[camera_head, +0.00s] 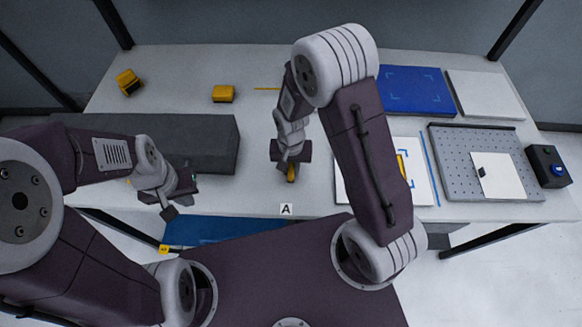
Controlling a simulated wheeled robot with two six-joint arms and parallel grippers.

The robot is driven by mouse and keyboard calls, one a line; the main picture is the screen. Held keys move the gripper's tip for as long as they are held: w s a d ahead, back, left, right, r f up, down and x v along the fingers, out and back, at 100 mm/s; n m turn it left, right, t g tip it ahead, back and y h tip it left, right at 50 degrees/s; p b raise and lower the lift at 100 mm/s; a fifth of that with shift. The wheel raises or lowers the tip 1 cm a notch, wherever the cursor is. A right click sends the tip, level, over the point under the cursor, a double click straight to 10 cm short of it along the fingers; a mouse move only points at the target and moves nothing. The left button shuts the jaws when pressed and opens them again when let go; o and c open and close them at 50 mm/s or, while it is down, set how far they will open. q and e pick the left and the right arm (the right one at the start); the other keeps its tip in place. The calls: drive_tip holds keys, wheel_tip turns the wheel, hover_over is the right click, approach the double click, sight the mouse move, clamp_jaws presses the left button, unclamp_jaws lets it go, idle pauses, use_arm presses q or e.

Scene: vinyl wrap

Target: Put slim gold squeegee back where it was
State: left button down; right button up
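A thin gold strip (267,89) lies flat near the back of the table, beyond my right gripper; I cannot tell if it is the slim gold squeegee. My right gripper (288,172) points down low over the middle of the table near the label A. A small yellow-gold piece (291,174) shows at its fingertips; I cannot tell if it is gripped. Another gold piece (402,162) shows on the white board (421,187), partly hidden by my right arm. My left gripper (178,205) hangs near the front edge at left; its fingers are unclear.
Two yellow blocks (128,82) (223,93) stand at the back left. A dark grey long box (215,140) is at left. A blue panel (412,90), a white panel (484,95), a perforated tray (455,160) and a dark box with a blue button (546,167) are at right.

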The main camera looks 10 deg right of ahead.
drive_tip(key=o, duration=0.4)
